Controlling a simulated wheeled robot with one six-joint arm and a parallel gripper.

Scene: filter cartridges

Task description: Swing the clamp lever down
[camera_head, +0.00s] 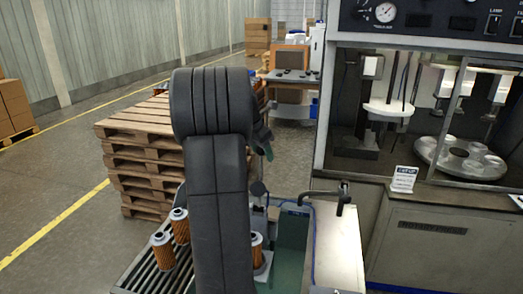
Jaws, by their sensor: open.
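My arm fills the middle of the view and hides much of the work area. Part of my gripper (264,142) shows past its right edge, above the bench; it is open, and its fingers are mostly hidden. Below it, a dark round knob (258,188) stands up on a thin stem and looks like the clamp lever, raised. The gripper is above the knob and appears apart from it. An orange filter cartridge (257,247) stands in a light grey holder below the knob, its left side hidden by my arm.
Two orange cartridges (180,226) (162,250) stand on a roller conveyor (146,272) at left. A black-handled fitting (344,194) rises right of the green bench surface (292,232). A rotary machine (430,228) borders the right; stacked pallets (135,130) stand behind left.

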